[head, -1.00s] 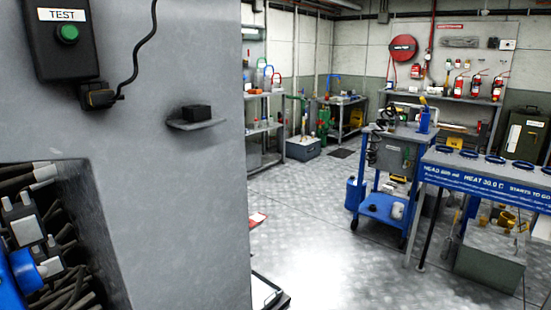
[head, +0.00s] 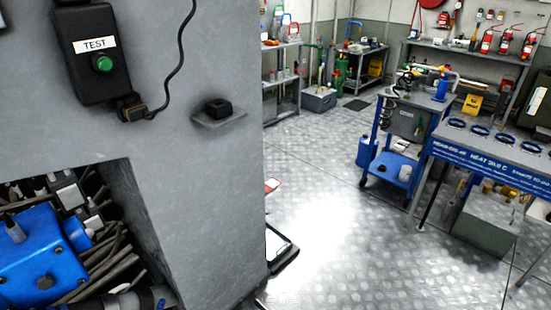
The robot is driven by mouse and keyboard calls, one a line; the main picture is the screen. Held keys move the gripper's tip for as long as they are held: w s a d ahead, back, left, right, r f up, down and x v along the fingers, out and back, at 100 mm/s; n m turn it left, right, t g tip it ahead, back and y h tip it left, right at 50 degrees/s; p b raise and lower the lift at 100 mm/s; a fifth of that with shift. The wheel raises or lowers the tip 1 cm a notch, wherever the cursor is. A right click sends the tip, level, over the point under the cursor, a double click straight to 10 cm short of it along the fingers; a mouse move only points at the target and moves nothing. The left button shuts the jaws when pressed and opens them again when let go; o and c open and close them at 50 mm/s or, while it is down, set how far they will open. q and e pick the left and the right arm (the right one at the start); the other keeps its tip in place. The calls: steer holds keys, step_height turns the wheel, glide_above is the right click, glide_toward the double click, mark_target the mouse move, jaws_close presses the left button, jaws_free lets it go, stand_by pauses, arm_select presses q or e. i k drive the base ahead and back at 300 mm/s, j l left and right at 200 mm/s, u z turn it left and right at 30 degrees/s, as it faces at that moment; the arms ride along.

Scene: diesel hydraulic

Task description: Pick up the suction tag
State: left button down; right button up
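I cannot make out a suction tag for sure in the head view. A small red and white item (head: 271,185) shows just past the right edge of the grey housing, partly hidden by it and too small to identify. Neither of my grippers is in view.
The grey housing (head: 215,180) fills the left, with a TEST button box (head: 91,55), a small shelf holding a black block (head: 217,107), and an opening with a blue unit (head: 42,255) and hoses. A blue cart (head: 396,160) and bench (head: 492,152) stand right. Open floor (head: 330,215) lies between.

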mark_target(271, 184)
steer(key=i+l+z, duration=0.1)
steer(key=l, duration=0.2)
steer(key=i+l, duration=0.25)
steer(key=i+l+z, duration=0.55)
steer(key=i, duration=0.2)
steer(key=i+l+z, duration=0.25)
steer(key=i, duration=0.15)
steer(key=i+u, duration=0.35)
steer(key=i+l+u, duration=0.1)
steer(key=i+u, duration=0.2)
steer(key=i, duration=0.15)
steer(key=i+u, duration=0.15)
steer(key=u, duration=0.3)
steer(key=i+l+u, duration=0.15)
steer(key=u, duration=0.25)
steer(key=i+l+u, duration=0.15)
steer(key=u, duration=0.3)
steer(key=i+l+u, duration=0.1)
steer(key=u, duration=0.3)
steer(key=i+l+u, duration=0.1)
steer(key=l+u, duration=0.35)
steer(key=j, duration=0.1)
